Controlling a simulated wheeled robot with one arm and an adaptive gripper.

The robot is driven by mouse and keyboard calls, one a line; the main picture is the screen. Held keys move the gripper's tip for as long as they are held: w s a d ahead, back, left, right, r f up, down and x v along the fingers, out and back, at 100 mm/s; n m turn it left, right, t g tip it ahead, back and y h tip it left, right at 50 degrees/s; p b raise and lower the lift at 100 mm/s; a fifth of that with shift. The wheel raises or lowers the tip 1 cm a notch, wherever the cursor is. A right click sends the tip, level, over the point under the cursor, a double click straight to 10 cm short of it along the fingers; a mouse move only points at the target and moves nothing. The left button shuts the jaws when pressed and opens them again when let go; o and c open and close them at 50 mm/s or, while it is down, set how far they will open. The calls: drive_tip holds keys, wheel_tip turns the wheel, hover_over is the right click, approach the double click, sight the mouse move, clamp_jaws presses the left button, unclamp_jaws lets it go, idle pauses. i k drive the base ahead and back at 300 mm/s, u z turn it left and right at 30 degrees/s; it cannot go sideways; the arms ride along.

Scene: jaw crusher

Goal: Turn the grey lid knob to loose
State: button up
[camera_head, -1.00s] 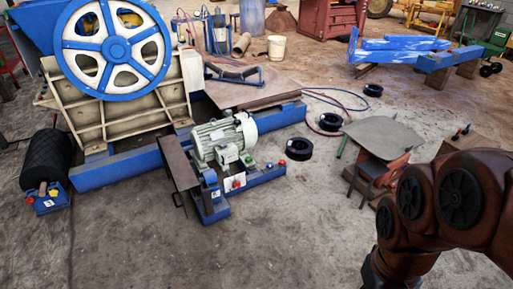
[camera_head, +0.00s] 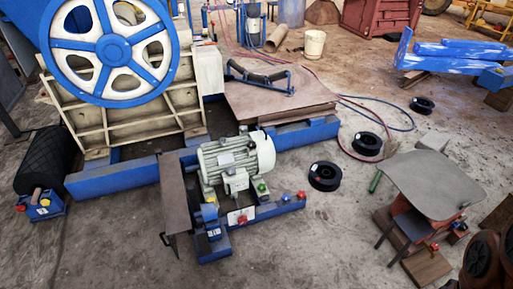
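I cannot make out a grey lid knob for certain in the head view. The jaw crusher (camera_head: 125,110), with its large blue and white flywheel (camera_head: 110,48), stands at the upper left. A grey-green motor (camera_head: 238,158) sits on a blue frame to its right. Small coloured knobs are on and near that frame: a red one (camera_head: 243,219), a green one (camera_head: 262,188) and another red one (camera_head: 301,195). My gripper is not in view. Only reddish-brown links of my arm show at the lower right corner.
A black roller (camera_head: 45,160) and a blue box (camera_head: 40,206) with coloured knobs lie at the left. A small grey-topped table (camera_head: 430,183) stands at the right. Black rings (camera_head: 324,176) and hoses lie on the floor. The concrete in the lower middle is clear.

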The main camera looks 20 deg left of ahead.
sight(231, 171)
drive_tip(key=u, duration=0.3)
drive_tip(key=i, duration=1.8)
drive_tip(key=u, duration=1.75)
drive_tip(key=i, duration=0.9)
drive_tip(key=u, duration=0.8)
